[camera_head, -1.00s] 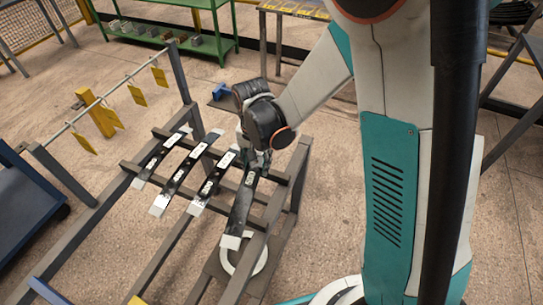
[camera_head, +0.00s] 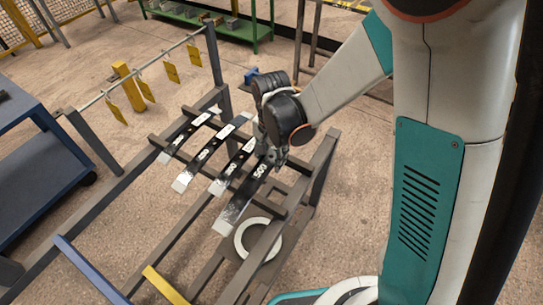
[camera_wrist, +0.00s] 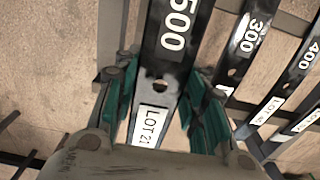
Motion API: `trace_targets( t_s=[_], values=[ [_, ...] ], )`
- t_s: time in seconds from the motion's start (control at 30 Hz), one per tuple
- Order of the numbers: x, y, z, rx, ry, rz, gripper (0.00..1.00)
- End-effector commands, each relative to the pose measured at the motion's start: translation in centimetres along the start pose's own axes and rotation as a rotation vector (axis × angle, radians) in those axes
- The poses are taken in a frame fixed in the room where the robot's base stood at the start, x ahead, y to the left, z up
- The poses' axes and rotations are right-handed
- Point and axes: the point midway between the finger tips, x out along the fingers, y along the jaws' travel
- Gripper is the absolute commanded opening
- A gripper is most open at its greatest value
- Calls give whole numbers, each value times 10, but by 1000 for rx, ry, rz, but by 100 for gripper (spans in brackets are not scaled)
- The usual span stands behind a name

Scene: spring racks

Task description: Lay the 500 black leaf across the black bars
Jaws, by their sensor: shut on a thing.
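The 500 black leaf (camera_head: 244,194), dark with a white "500" and a pale near end, shows at the right of the rack's row of leaves. My gripper (camera_head: 272,158) is shut on it near its far end. In the wrist view my gripper (camera_wrist: 158,112) has its teal pads on either side of the leaf (camera_wrist: 172,60), by a hole and a "LOT 21" label. The leaf spans over the black bars (camera_head: 283,187); whether it touches them I cannot tell. It runs roughly parallel to the leaf beside it.
Three more leaves lie across the bars to the left, the nearest one (camera_head: 233,165) close by; 300 (camera_wrist: 247,40) and 400 (camera_wrist: 303,62) are readable in the wrist view. A blue bar (camera_head: 90,266) and a yellow bar (camera_head: 165,285) are at the front. Yellow tags hang from a rail at left.

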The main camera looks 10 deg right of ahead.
Motion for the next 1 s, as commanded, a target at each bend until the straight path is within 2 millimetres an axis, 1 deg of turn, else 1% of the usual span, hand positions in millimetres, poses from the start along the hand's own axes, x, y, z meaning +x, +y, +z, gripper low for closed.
trace_targets(
  t_s=[0.7, 0.83, 1.0],
  values=[
    [60, 0, 0, 0, 0, 0, 10],
    [65, 0, 0, 0, 0, 0, 10],
    [67, 0, 0, 0, 0, 0, 10]
  ],
)
